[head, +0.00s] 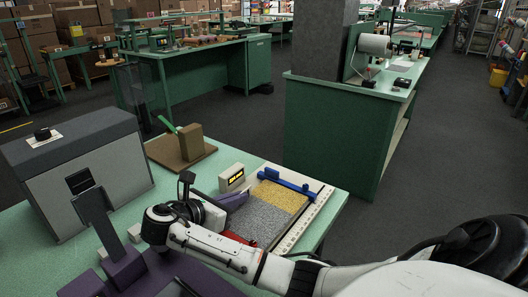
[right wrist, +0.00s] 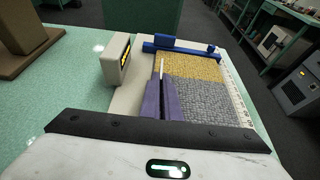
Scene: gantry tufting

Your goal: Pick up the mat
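The mat (head: 270,207) lies flat on a pale board at the right of the green table. It has yellow, grey and red areas. In the right wrist view its yellow and grey parts show (right wrist: 200,98). My right gripper (head: 236,200) is at the mat's left edge. In the right wrist view its purple fingers (right wrist: 162,88) point along that edge, close together, with a pale sliver between the tips. Whether they pinch the mat is unclear. Purple parts at the lower left of the head view (head: 124,268) may be my left gripper; its fingers cannot be made out.
A blue bar (head: 290,184) crosses the board's far end. A small display box (head: 231,178) stands left of the mat. A brown block on a base (head: 190,143) and a large grey box (head: 78,170) stand further left. A green cabinet (head: 325,135) stands beyond.

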